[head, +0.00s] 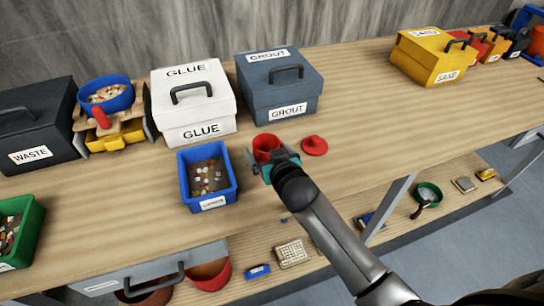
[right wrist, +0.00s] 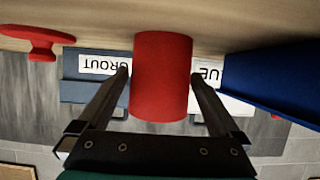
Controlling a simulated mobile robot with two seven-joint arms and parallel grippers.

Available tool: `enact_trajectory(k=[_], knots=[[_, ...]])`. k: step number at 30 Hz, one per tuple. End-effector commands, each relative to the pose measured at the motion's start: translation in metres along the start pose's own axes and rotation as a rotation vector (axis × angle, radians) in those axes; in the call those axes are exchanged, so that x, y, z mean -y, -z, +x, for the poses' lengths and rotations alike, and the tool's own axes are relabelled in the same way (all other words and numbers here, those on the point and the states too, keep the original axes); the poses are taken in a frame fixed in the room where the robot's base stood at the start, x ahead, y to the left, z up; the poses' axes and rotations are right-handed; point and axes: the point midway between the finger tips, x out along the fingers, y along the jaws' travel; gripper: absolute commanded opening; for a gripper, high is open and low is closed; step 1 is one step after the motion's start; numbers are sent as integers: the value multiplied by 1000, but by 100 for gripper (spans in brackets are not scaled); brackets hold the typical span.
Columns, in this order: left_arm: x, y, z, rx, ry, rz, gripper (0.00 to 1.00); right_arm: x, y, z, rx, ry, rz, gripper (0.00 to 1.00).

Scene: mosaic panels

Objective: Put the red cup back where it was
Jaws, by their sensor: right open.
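The red cup (head: 266,143) stands upright on the wooden bench, in front of the grout box and right of the blue tray. In the right wrist view, which is upside down, the cup (right wrist: 162,78) fills the space between the fingers. My right gripper (head: 264,160) is open, with one finger on each side of the cup; a narrow gap shows beside them. A red lid with a knob (head: 314,146) lies on the bench just right of the cup; it also shows in the right wrist view (right wrist: 40,42). My left gripper is out of view.
The blue tray of mosaic pieces (head: 183,178) is close left of the cup. The glue box (head: 215,106) and grout box (head: 300,88) stand behind. A yellow sand box (head: 425,65) is far right. Bench right of the lid is clear. A lower shelf (head: 330,262) holds small items.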

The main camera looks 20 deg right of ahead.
Motion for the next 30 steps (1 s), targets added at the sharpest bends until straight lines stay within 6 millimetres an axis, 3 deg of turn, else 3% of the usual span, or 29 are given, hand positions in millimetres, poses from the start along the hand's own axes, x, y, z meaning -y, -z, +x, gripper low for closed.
enact_trajectory(k=[5,18,24,30], knots=[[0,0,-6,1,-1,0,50,0,0,-20,0,1,0,100],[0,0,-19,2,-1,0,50,0,1,-96,0,0,0,100],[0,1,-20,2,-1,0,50,0,0,-114,0,0,1,100],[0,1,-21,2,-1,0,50,0,1,-120,-2,-1,0,100]])
